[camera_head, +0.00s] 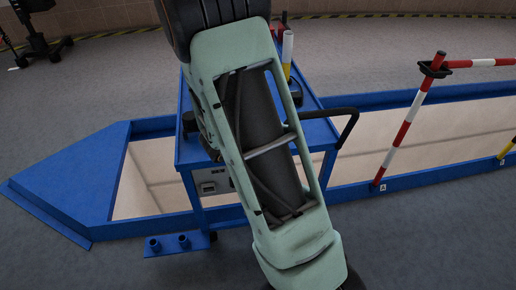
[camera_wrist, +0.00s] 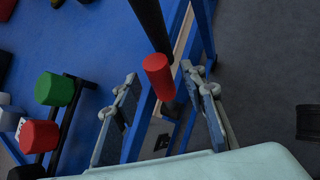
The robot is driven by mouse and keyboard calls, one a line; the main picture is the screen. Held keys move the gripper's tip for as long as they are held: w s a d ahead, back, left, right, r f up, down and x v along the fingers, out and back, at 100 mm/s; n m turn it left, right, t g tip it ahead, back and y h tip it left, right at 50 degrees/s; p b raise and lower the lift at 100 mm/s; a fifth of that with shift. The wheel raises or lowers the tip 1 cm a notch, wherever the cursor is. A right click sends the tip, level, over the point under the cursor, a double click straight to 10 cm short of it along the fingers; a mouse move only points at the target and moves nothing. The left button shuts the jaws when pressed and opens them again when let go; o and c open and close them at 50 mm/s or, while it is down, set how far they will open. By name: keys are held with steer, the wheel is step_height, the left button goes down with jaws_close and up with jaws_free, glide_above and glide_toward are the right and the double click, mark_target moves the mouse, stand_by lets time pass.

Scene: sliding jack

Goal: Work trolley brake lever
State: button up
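The blue work trolley (camera_head: 322,137) stands behind my arm in the head view, with a curved black handle (camera_head: 347,125) on its right side. In the wrist view, a red cylinder (camera_wrist: 158,76) sits by a black bar (camera_wrist: 150,22), between the finger lines of my gripper (camera_wrist: 163,82). My gripper is open, with a finger on each side; I cannot tell how far the red cylinder is from them. A green cylinder (camera_wrist: 54,89) and another red cylinder (camera_wrist: 39,136) are on black parts at the left. I cannot tell which is the brake lever. My gripper is hidden in the head view.
A blue rail frame (camera_head: 66,190) runs across the floor around the trolley. A red-and-white post (camera_head: 405,127) stands at the right. Grey floor at the right of the wrist view is mostly clear.

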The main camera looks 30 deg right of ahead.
steer(key=v, duration=0.9)
